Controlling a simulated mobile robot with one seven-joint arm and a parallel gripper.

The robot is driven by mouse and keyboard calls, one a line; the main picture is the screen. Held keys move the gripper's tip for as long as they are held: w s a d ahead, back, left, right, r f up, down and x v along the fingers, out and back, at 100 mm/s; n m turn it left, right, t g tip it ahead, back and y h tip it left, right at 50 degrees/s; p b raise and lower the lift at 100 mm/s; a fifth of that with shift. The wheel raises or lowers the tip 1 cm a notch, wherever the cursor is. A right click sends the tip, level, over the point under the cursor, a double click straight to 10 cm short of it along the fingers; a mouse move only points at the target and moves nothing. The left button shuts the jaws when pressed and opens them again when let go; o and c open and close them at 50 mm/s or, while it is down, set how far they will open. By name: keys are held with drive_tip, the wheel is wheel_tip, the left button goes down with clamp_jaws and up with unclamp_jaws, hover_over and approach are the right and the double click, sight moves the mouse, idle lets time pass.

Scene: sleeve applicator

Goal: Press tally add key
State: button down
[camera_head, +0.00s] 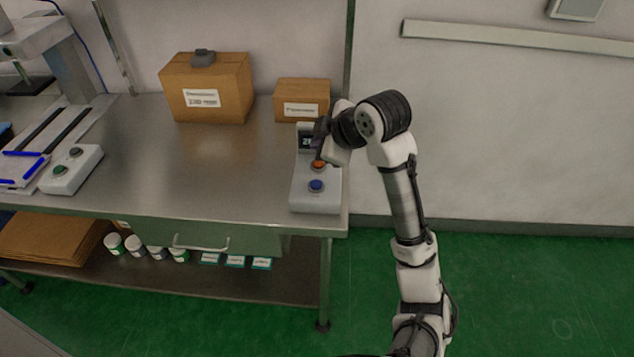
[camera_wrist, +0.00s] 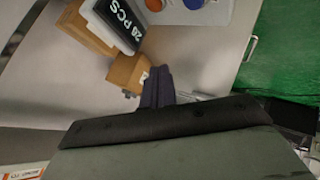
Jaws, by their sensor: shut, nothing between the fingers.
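The tally unit (camera_head: 305,198) is a pale grey box at the right end of the steel bench, with a dark display, an orange key (camera_head: 318,165) and a blue key (camera_head: 316,186). In the wrist view the display (camera_wrist: 122,20) shows a number and "PCS"; the orange key (camera_wrist: 154,4) and blue key (camera_wrist: 193,4) are at the top edge. No label shows which key adds. My gripper (camera_head: 319,154) is shut and empty, close above the orange key in the head view; contact cannot be told. Its dark fingers (camera_wrist: 158,78) also show in the wrist view.
A large carton (camera_head: 207,88) and a smaller carton (camera_head: 302,97) stand behind on the bench. A control box (camera_head: 71,169) with two buttons is at the left. The bench middle is clear. A shelf below holds jars and flat cardboard (camera_head: 50,240).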

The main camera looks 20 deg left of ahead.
sight(320, 186)
drive_tip(key=shift+f, duration=0.15)
wheel_tip(320, 186, down, 8)
drive_tip(key=b, duration=0.7)
drive_tip(key=shift+f, duration=0.25)
idle(1.4)
drive_tip(key=shift+f+b, duration=0.35)
drive_tip(key=shift+f, duration=0.1)
drive_tip(key=shift+f+b, duration=0.35)
drive_tip(key=shift+f, duration=0.05)
idle(0.5)
drive_tip(key=shift+r, duration=0.1)
drive_tip(key=shift+r+p, duration=0.7)
drive_tip(key=shift+r, duration=0.05)
